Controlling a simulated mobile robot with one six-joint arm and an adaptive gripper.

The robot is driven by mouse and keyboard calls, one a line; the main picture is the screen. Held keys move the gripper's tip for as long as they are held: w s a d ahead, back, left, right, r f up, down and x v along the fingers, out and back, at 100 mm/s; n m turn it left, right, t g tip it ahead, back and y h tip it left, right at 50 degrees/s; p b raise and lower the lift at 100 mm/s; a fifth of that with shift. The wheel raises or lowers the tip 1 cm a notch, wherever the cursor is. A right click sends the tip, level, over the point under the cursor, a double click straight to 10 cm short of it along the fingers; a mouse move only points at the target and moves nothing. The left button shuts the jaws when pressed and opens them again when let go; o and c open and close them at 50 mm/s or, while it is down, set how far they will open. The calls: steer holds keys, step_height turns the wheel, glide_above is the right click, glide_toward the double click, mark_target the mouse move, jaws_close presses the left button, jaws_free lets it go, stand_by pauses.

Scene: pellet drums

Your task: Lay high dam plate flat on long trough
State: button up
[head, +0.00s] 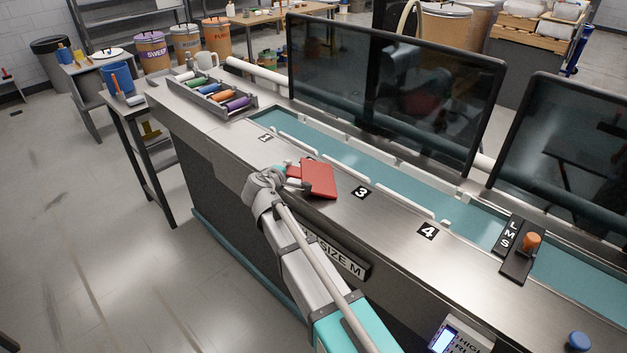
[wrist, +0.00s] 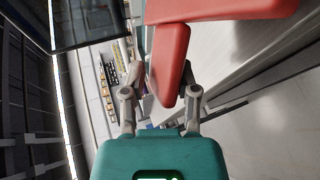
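A red plate (head: 318,178), which I take to be the high dam plate, is at my gripper (head: 291,178), over the steel front ledge near the number 3 label. In the wrist view the red plate (wrist: 215,8) has a broad part at the top and a narrower red fin running down between the two fingers of my gripper (wrist: 165,82). The fingers appear closed on this fin. The long trough (head: 375,165) is the teal-floored channel running along the machine behind the plate. I cannot tell whether the plate touches the ledge.
Dark glass screens (head: 395,85) stand behind the trough. A black LMS plate with an orange knob (head: 531,241) lies across the trough at right. A tray of coloured rollers (head: 212,93) sits at the left end. White blocks line the trough edges.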

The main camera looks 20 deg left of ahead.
steer(key=p+v, duration=0.2)
steer(key=v, duration=0.4)
stand_by(0.3)
steer(key=shift+r, duration=0.1)
stand_by(0.4)
step_height(320, 180, up, 7)
steer(key=s+p, duration=0.3)
steer(key=p, duration=0.4)
steer(key=shift+d, duration=0.1)
stand_by(0.4)
